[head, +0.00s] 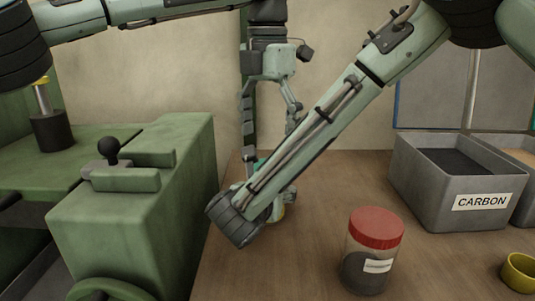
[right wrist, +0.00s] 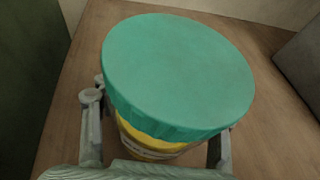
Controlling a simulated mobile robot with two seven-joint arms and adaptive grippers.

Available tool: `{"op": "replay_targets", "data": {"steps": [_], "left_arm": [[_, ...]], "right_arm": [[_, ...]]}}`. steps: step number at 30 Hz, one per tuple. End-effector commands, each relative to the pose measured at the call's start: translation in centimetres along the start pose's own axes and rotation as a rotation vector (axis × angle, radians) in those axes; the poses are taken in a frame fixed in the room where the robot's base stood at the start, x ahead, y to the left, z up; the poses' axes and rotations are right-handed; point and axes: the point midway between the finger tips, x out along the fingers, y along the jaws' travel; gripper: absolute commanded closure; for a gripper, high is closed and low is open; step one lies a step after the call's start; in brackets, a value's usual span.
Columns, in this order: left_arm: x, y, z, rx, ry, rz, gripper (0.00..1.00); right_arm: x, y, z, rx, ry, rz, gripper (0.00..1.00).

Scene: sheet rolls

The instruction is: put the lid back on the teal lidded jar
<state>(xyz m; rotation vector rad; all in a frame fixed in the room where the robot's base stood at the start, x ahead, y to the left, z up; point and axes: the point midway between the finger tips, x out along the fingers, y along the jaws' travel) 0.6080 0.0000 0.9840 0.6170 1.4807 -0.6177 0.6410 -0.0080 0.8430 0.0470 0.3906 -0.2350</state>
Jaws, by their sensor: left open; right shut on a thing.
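The teal lid (right wrist: 180,72) fills the middle of the right wrist view, over the mouth of the jar (right wrist: 150,146). Yellow and a pale label show on the jar below its rim. I cannot tell whether the lid is fully seated. My right gripper (right wrist: 156,150) is shut on the jar, a finger on each side below the lid. In the head view my right forearm hides most of the jar; a bit of teal lid (head: 262,163) shows behind it. My left gripper (head: 271,118) is open, pointing down above the lid, its lower part partly hidden.
A clear jar with a red lid (head: 376,228) stands on the wooden table (head: 310,265) at front right. A grey bin marked CARBON (head: 425,185) is behind it. A yellow cup (head: 519,272) is at the right edge. A green machine (head: 140,230) stands at left.

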Motion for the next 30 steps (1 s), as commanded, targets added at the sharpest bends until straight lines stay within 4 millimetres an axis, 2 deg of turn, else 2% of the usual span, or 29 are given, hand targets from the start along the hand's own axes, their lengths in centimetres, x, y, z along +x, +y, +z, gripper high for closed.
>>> {"op": "replay_targets", "data": {"steps": [3,9,13,21,22,29,30], "left_arm": [[-2.6,-0.1,0.1,-0.001,-0.002,0.001,0.15],[-5.6,0.0,0.1,-0.001,0.000,0.000,0.15],[-6.3,0.0,0.0,0.001,0.001,-0.001,0.15],[-6.5,0.0,0.0,0.001,0.001,-0.001,0.15],[-6.5,0.0,0.0,0.001,0.001,-0.001,0.15],[-6.5,0.0,0.0,0.001,0.001,-0.001,0.15],[-6.5,0.0,0.0,0.000,0.001,-0.001,0.15]], "right_arm": [[0.0,0.0,0.0,0.000,0.000,0.000,1.00],[0.0,0.0,0.0,0.000,0.000,0.000,1.00],[0.0,0.0,0.0,0.000,0.000,0.000,1.00],[0.0,0.0,0.0,0.000,-0.001,0.000,1.00],[0.0,0.0,0.0,0.000,-0.001,0.000,0.43],[0.0,0.0,0.0,0.000,-0.001,0.000,0.15],[0.0,0.0,0.0,0.000,0.000,0.000,0.14]]}}
